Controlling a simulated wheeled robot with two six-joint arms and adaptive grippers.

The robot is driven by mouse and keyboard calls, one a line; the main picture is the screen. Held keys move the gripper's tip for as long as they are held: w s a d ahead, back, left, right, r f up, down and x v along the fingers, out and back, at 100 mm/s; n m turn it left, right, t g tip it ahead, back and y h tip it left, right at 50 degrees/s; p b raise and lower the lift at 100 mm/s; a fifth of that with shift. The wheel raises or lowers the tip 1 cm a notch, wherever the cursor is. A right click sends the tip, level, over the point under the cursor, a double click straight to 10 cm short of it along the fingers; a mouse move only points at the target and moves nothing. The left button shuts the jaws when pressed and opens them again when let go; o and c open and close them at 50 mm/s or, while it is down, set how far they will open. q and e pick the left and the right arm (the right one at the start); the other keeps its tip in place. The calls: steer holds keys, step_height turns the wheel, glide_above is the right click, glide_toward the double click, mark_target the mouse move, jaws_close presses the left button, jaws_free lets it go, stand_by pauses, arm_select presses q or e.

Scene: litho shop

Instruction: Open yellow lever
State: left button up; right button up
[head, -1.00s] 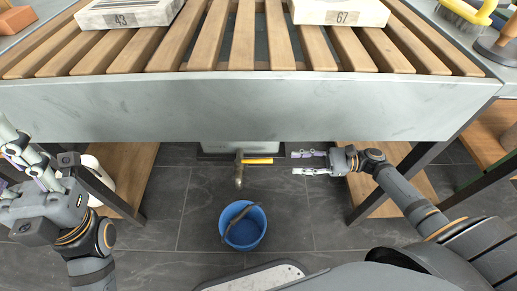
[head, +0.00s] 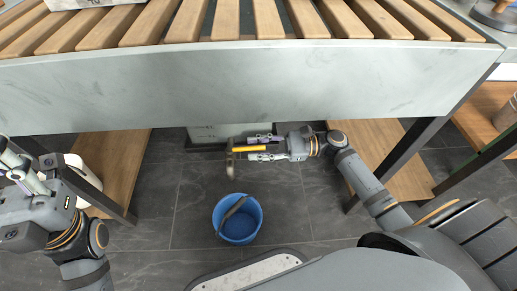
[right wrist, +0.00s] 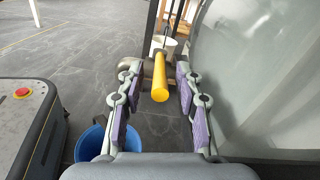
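The yellow lever (head: 254,149) sits on a tap (head: 230,160) under the table's front panel, and points right toward my right gripper. My right gripper (head: 262,148) is open, with one finger on each side of the lever. In the right wrist view the yellow lever (right wrist: 160,78) lies between the two purple-padded fingers of the right gripper (right wrist: 157,88), with gaps on both sides. My left gripper (head: 15,172) is at the far left, away from the lever; I cannot tell whether it is open or shut.
A blue bucket (head: 238,219) stands on the floor below the tap. The grey table front (head: 230,85) hangs above, with dark legs and wooden lower shelves (head: 125,165) either side. A white container (head: 84,172) is at left.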

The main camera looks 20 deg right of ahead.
steer(key=shift+c, duration=0.3)
jaws_close()
